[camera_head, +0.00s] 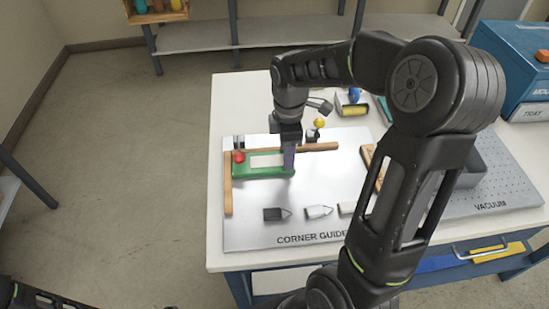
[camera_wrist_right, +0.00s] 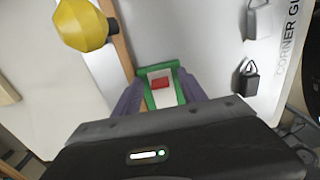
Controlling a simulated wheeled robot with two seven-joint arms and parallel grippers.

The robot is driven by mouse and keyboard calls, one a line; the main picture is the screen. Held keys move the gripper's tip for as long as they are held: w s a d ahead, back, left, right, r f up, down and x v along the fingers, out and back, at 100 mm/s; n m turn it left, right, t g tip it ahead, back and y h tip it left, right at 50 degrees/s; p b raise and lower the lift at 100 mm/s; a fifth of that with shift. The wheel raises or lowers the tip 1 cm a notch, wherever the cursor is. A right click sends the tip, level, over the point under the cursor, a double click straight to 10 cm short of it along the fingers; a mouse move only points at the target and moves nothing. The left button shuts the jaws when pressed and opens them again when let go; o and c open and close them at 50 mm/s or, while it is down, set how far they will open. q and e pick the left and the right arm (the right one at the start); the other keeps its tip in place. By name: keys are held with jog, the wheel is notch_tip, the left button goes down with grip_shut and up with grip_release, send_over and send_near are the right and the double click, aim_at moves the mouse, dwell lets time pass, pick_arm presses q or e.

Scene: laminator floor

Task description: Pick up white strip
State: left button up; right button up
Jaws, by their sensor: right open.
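A white strip (camera_head: 267,160) lies flat on a green holder (camera_head: 262,172) at the left of the corner guide board. In the right wrist view the white strip (camera_wrist_right: 168,96) shows inside the green frame (camera_wrist_right: 143,72), with a red part over it. My right gripper (camera_head: 289,158) points down at the right end of the green holder. In the wrist view its two purple fingers (camera_wrist_right: 159,88) are apart, one on each side of the green frame. Whether they touch it I cannot tell. Part of my left arm shows at the bottom left, without its gripper.
Wooden guide rails (camera_head: 228,196) edge the board (camera_head: 245,230). A red knob (camera_head: 239,157) stands at the holder's left end and a yellow knob (camera_head: 320,123) behind my gripper. Several small tags (camera_head: 318,212) lie in front. A blue box (camera_head: 515,60) stands at the back right.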

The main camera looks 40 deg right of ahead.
jog(key=shift+c, duration=0.6)
grip_shut()
